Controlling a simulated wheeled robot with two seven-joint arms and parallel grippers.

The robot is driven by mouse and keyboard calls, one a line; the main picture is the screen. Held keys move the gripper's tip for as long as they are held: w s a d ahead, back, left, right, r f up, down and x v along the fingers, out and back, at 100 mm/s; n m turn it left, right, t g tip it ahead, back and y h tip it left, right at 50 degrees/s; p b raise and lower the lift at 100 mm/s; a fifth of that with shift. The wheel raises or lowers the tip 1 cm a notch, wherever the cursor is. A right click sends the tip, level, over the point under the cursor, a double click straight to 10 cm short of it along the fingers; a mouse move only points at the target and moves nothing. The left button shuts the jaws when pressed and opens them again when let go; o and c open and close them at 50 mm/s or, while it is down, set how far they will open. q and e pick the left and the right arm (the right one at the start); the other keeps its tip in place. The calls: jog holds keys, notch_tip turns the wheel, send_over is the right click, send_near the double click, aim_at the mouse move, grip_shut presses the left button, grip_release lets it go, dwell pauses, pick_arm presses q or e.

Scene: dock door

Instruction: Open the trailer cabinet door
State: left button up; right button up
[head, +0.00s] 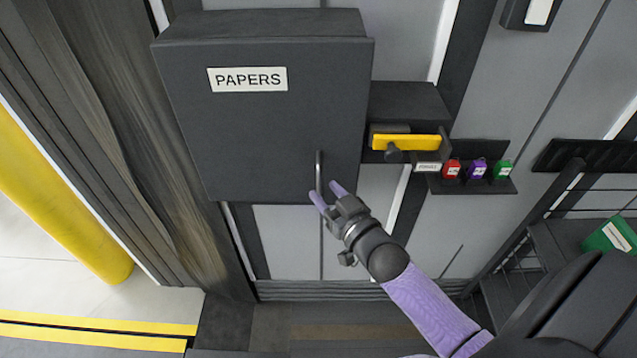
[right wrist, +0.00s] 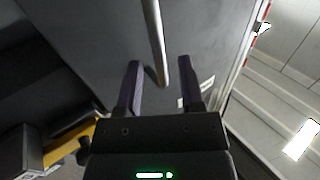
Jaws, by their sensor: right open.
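The dark grey cabinet (head: 265,130) labelled PAPERS hangs on the wall, and its door is shut. A thin vertical bar handle (head: 319,172) sits near the door's lower right edge. My right gripper (head: 328,193) is open at the handle's lower end. In the right wrist view, the handle (right wrist: 155,45) runs down to the space between the two fingertips of the right gripper (right wrist: 160,65). The fingers are apart, one on each side of the handle's end, and I cannot tell that they touch it. My left gripper is not in view.
Right of the cabinet is a dark box with a yellow handle (head: 405,142). A small shelf (head: 470,187) beside it holds red, purple and green items. A wire rack (head: 530,250) stands at the right. A yellow post (head: 60,205) is at the left.

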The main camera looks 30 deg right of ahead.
aim_at(321, 186)
jog(key=w, duration=0.3)
jog(key=shift+d+f, duration=0.15)
jog(key=shift+s+a, duration=0.1)
jog(key=shift+a, duration=0.1)
jog(key=shift+c, duration=0.4)
grip_shut()
jog(key=shift+d, duration=0.1)
dwell(0.5)
